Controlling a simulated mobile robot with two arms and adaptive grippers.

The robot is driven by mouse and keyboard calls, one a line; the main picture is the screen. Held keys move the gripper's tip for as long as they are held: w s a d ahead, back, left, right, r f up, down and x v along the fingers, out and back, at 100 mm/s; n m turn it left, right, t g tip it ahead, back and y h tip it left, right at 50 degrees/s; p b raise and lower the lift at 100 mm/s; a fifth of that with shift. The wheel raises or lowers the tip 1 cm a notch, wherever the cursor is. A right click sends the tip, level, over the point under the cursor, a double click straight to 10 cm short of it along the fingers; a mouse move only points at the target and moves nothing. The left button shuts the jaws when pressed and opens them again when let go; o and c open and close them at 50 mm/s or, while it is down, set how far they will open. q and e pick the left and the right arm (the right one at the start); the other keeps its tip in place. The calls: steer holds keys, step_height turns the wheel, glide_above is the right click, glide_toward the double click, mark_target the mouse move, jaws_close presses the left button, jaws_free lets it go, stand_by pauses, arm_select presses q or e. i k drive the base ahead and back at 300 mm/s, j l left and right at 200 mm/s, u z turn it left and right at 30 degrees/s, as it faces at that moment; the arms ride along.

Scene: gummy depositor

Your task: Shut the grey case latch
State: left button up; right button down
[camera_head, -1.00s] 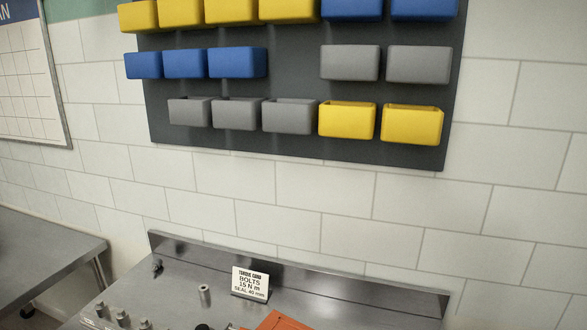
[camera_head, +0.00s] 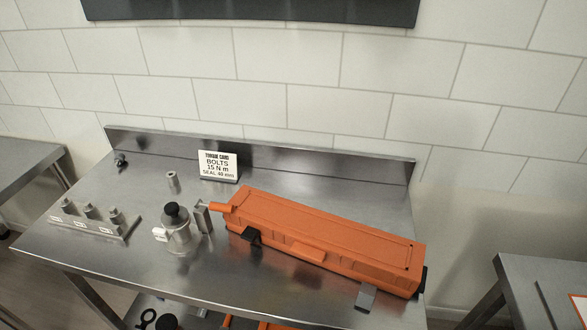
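A long orange case (camera_head: 318,232) lies on the steel bench (camera_head: 110,262), its lid down. A grey latch (camera_head: 366,297) is near the right end of its front side. The latch flap sticks outward and down from the case, apart from the lid edge, so it looks open. A black latch (camera_head: 250,237) is on the same side near the left end; I cannot tell clearly whether it is fastened. Neither of my grippers is in view.
Left of the case stand a metal canister with a black knob (camera_head: 176,228), a small metal block (camera_head: 203,217) and a rack of metal pieces (camera_head: 92,217). A torque card (camera_head: 219,165) stands behind. Side tables flank the bench. The bench's front left is clear.

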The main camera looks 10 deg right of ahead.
mark_target(367, 295)
steer(key=z, duration=0.9)
